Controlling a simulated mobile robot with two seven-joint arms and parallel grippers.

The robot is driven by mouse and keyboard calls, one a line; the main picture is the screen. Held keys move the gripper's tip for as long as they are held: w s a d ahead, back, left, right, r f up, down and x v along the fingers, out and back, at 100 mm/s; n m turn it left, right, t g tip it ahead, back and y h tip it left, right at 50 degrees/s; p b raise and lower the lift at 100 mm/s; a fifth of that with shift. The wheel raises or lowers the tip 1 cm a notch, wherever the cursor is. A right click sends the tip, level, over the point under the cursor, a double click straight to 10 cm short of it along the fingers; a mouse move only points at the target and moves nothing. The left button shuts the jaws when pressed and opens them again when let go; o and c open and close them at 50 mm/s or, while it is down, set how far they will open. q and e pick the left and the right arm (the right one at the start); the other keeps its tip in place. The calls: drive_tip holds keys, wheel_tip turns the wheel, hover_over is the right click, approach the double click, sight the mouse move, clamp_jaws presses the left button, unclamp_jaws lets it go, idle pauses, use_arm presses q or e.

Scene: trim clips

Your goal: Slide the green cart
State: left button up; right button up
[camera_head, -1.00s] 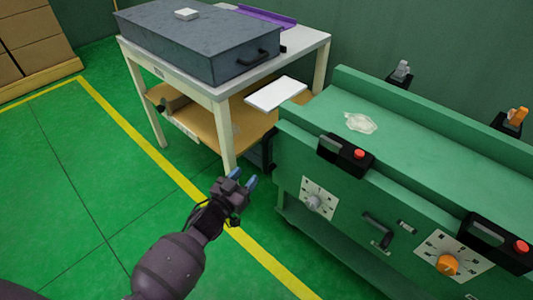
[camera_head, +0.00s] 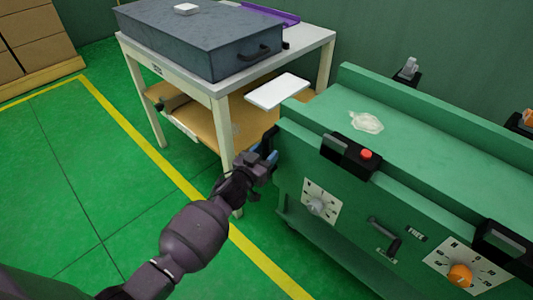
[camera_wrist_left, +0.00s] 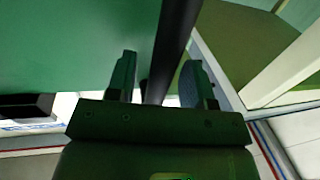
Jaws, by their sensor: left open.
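The green cart (camera_head: 305,165) stands at the right in the head view, with a knob dial, a black handle and an orange knob on its front panel. My left gripper (camera_head: 266,157) is at the cart's left end, beside a dark bar there. In the left wrist view the open fingers (camera_wrist_left: 160,80) straddle a dark bar (camera_wrist_left: 172,45), with a green cart face (camera_wrist_left: 70,50) to the left. Whether the fingers touch the bar cannot be told. My right gripper is not in view.
A white table (camera_head: 222,95) with a grey case (camera_head: 200,40) stands behind, left of the cart. A white panel (camera_head: 277,91) juts out between them. Stacked boxes (camera_head: 35,40) are at far left. The green floor (camera_head: 70,170) at left is clear.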

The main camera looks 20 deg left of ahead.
sight(301, 162)
use_arm(q)
drive_tip(key=shift+w, duration=0.2)
clamp_jaws()
drive_tip(key=shift+d, duration=0.1)
drive_tip(key=shift+s+d, duration=0.15)
drive_tip(key=shift+d, duration=0.25)
drive_tip(key=s+d, duration=0.1)
drive_tip(key=d, duration=0.1)
drive_tip(key=s+d, duration=0.1)
drive_tip(key=d, duration=0.2)
drive_tip(key=s+d+p, duration=0.1)
drive_tip(key=d, duration=0.2)
drive_tip(key=shift+d+r, duration=0.1)
drive_tip(key=shift+d, duration=0.05)
drive_tip(key=shift+s+d, duration=0.1)
drive_tip(key=shift+d, duration=0.15)
drive_tip(key=shift+f, duration=0.2)
